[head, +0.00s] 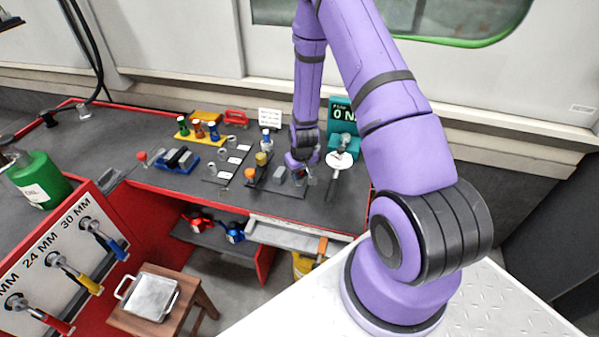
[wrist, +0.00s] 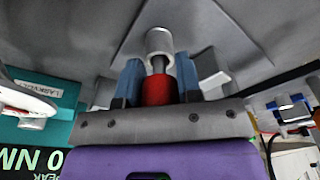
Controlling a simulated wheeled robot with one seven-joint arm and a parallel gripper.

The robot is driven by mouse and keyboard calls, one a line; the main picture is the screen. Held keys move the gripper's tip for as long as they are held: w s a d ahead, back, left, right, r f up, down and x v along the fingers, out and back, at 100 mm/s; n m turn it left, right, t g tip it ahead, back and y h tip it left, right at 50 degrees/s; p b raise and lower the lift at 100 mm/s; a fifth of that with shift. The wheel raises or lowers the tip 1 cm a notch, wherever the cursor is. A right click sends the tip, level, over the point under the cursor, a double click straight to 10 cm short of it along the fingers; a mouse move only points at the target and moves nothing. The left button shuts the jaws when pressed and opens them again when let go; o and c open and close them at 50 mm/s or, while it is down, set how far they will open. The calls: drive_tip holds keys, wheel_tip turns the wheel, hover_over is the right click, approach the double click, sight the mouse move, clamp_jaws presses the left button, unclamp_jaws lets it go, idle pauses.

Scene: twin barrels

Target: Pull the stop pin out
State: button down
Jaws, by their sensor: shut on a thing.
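My gripper (head: 299,172) is low over the workbench (head: 225,190), at the right part of a dark fixture plate. In the wrist view, its two blue fingers (wrist: 160,80) stand on either side of a red cylindrical head (wrist: 158,92), which I take to be the stop pin, and are shut on it. A thin dark shank runs from the red head to a pale grey cylinder (wrist: 159,42) beyond it. I cannot tell how deep the shank sits in it.
A teal torque display (head: 342,112) and a white disc (head: 340,160) stand close right of my gripper. An orange knob (head: 250,174) and a grey block (head: 280,174) are to its left. A blue tray (head: 178,160) is farther left. The bench's front edge is mostly clear.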

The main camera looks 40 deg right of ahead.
drive_tip(key=shift+r, duration=0.55)
drive_tip(key=shift+r, duration=3.85)
